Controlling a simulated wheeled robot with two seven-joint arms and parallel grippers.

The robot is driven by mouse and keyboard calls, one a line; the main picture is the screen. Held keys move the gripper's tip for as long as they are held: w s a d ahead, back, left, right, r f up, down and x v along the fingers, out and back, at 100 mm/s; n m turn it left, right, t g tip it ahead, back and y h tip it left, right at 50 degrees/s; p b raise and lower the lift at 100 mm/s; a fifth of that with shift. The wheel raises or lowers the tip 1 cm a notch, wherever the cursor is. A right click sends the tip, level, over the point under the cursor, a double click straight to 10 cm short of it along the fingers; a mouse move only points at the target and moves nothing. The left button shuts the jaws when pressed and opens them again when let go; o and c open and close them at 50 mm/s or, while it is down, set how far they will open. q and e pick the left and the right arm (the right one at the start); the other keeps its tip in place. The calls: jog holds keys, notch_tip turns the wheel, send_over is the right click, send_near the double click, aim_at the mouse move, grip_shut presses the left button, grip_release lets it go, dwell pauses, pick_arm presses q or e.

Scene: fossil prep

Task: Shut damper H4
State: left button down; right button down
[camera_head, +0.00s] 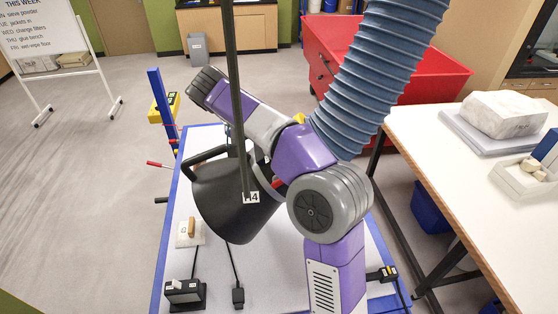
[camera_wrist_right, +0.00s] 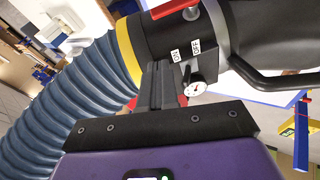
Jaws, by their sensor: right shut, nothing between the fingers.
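The black fume hood (camera_head: 222,200) hangs over the blue-edged bench, with an H4 tag (camera_head: 251,198) in front of it. In the right wrist view, its dark duct (camera_wrist_right: 150,38) has a yellow band and a red damper lever (camera_wrist_right: 174,9) near the top edge. Two small white labels (camera_wrist_right: 175,55) and a round gauge (camera_wrist_right: 195,89) sit below the lever. My right gripper (camera_wrist_right: 168,68) is shut and empty, its tips close to the duct below the lever; contact cannot be told. In the head view my right arm hides the gripper and most of the duct. My left gripper is not in view.
A ribbed blue hose (camera_head: 372,75) rises from the hood to the upper right. A dark upright pole (camera_head: 233,80) stands in front of my arm. A red bin (camera_head: 440,75) is behind, and a white table (camera_head: 460,165) with stone blocks is at the right.

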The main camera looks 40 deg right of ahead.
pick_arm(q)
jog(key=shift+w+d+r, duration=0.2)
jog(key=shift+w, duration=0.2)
pick_arm(e)
jog(key=a, duration=0.1)
jog(key=a+n, duration=0.1)
jog(key=a, duration=0.1)
jog(key=w+a+n+h, duration=0.1)
jog(key=a, duration=0.1)
jog(key=shift+r, duration=0.2)
jog(key=shift+s, duration=0.1)
send_over(278, 180)
jog(key=w, duration=0.1)
jog(key=f, duration=0.9)
jog(key=shift+w+a, duration=0.1)
jog(key=shift+w, duration=0.1)
jog(key=shift+s+f+p, duration=0.35)
jog(key=shift+s+f, duration=0.15)
jog(key=shift+s, duration=0.1)
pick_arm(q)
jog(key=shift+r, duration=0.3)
pick_arm(e)
jog(key=shift+s+d+f, duration=0.1)
jog(key=shift+d+f, duration=0.1)
jog(key=shift+f, duration=0.05)
